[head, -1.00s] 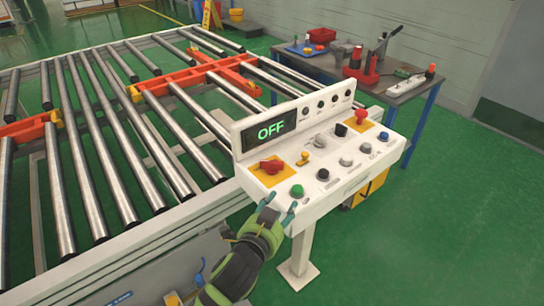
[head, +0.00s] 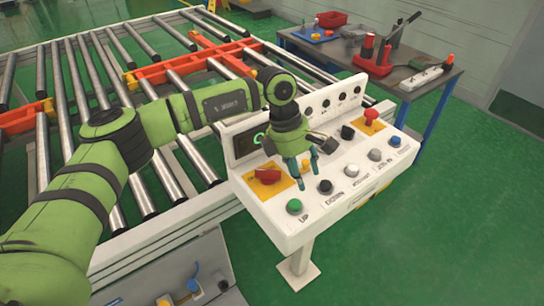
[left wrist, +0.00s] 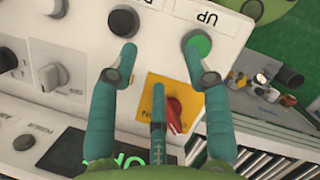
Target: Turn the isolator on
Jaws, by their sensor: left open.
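The isolator is a red rotary knob (head: 266,176) on a yellow plate at the left end of the white control panel (head: 330,208). In the left wrist view the red knob (left wrist: 174,115) sits between my spread fingers, close to the middle finger; I cannot tell whether they touch. My left gripper (head: 303,176) is open and points down over the panel, just right of the knob in the head view. The display (head: 246,141) is mostly hidden by my gripper and arm, with a bit of green lettering showing. My right gripper is not in view.
Green UP (head: 294,206) and black DOWN (head: 325,186) buttons lie along the panel's front. A red emergency stop (head: 371,117) stands at the panel's right. The roller conveyor (head: 75,85) is behind and left. A tool table (head: 425,85) is at the back right.

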